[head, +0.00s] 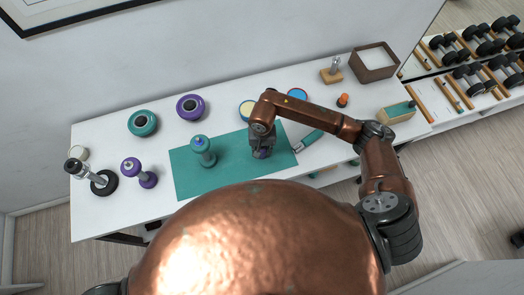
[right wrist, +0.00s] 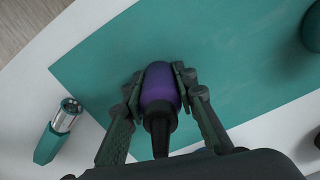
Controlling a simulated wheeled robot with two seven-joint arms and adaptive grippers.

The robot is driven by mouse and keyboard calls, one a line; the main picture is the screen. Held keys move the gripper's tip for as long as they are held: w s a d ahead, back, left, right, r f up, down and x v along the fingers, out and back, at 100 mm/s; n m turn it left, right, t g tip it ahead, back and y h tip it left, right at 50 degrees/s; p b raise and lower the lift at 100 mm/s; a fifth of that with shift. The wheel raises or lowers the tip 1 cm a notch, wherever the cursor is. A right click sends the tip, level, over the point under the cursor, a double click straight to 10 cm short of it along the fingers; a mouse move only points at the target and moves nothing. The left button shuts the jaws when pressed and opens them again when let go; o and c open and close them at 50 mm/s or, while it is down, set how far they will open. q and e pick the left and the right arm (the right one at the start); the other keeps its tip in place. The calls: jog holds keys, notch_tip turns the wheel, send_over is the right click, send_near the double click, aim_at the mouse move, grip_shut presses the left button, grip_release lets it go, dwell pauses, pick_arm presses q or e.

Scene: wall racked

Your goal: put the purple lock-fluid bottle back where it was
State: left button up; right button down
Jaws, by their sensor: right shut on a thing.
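The purple lock-fluid bottle (right wrist: 160,84) has a black tapered nozzle pointing toward the wrist camera. My right gripper (right wrist: 159,92) is shut on it, with a dark finger on each side. In the head view my right gripper (head: 263,146) points down over the right part of the teal mat (head: 190,182), and a little of the purple bottle (head: 261,154) shows between its fingers. I cannot tell whether the bottle touches the mat. My left gripper is not in view.
A teal knobbed object (head: 202,150) stands on the mat to the left. A teal-handled tool (head: 311,139) lies by the mat's right edge. Purple (head: 191,107) and teal (head: 142,123) discs sit behind. A wooden tray (head: 375,63) stands at the back right.

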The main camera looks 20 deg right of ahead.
jog(key=shift+f, duration=0.1)
jog(key=shift+f+b, duration=0.1)
jog(key=shift+b, duration=0.2)
jog(key=c, duration=1.6)
grip_release()
jog(key=shift+r+p, duration=0.3)
jog(key=shift+p, duration=0.05)
notch_tip(320, 180, up, 12)
jog(key=shift+f+b, duration=0.1)
jog(key=shift+b, duration=0.8)
